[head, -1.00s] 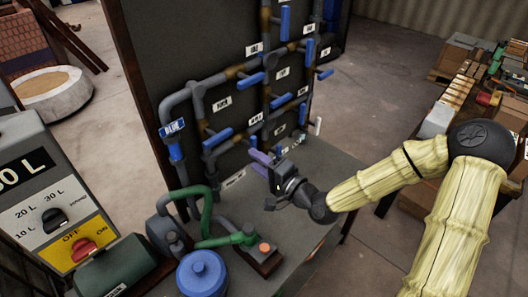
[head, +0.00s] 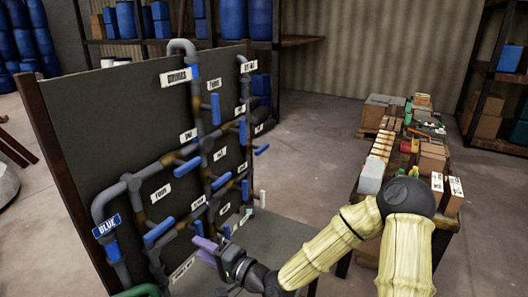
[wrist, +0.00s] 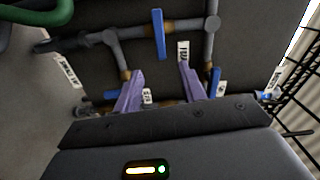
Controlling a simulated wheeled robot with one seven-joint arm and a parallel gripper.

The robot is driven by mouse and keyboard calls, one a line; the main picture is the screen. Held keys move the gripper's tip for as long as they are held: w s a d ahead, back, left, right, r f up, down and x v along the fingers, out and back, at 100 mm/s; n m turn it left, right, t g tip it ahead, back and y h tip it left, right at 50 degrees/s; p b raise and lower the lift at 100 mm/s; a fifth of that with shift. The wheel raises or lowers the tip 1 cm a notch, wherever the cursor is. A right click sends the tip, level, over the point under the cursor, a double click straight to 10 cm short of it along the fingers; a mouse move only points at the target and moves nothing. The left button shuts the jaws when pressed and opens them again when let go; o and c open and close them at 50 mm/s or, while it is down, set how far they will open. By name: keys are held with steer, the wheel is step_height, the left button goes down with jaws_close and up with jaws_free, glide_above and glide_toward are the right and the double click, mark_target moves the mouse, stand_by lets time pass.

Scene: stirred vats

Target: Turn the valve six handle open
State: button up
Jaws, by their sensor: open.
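Pipes with several blue lever handles and white labels run over a dark upright board (head: 85,120). The labels are too small to tell surely which handle is valve six. My gripper (head: 204,246), with purple fingers, is open in front of the board's lower part, close to a blue handle (head: 199,228). In the wrist view my open fingers (wrist: 160,82) point at the pipes with nothing clearly held between them. One blue handle (wrist: 158,34) stands upright above the gap, and another (wrist: 215,80) is just right of the right finger. Whether a finger touches a handle cannot be told.
A grey bench top (head: 270,235) lies below the board. A table (head: 345,225) with boxes and loose goods stands to the right, near my arm. Shelving (head: 290,42) with blue drums is behind. Floor (head: 310,130) is clear between board and table.

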steer(key=shift+f, duration=0.1)
steer(key=s+d+f+n+g+h, duration=0.3)
steer(key=d+f+n+g+h, duration=0.15)
steer(key=d+f+h, duration=0.5)
steer(key=s+d+r+g+h, duration=0.1)
steer(key=s+d+r+h, duration=0.1)
steer(key=s+d, duration=0.3)
steer(key=s+d+r+n+g+h, duration=0.1)
steer(key=s+d+r+g+h, duration=0.1)
steer(key=s+d, duration=0.4)
steer(key=d+r+h, duration=0.1)
steer(key=d, duration=0.4)
steer(key=shift+s+r, duration=0.15)
steer(key=shift+r, duration=0.2)
steer(key=shift+c, duration=0.5)
